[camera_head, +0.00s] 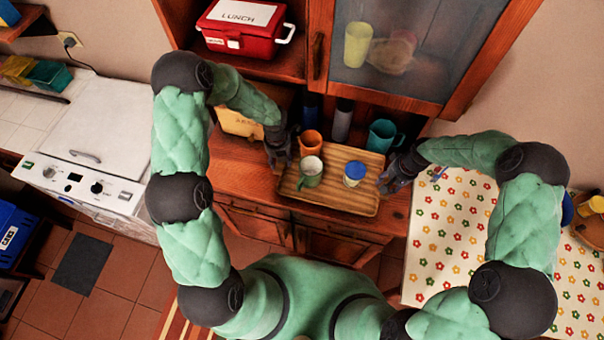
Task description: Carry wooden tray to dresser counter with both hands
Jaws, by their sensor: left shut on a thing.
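The wooden tray (338,192) is over the dresser counter (230,165), its long sides running left to right. I cannot tell whether it rests on the counter or hangs slightly above. On it stand a green and white mug (311,172) and a blue-lidded jar (354,174). My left gripper (279,158) is shut on the tray's left edge. My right gripper (391,182) is at the tray's right edge; its fingers are dark and small, so I cannot tell whether they grip.
An orange cup (311,142) and a teal mug (382,137) stand behind the tray. A red lunch box (241,28) is on the shelf above. A glass-fronted door (391,58) hangs over the counter. A table with a flowered cloth (446,240) is at right, a white stove (110,130) at left.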

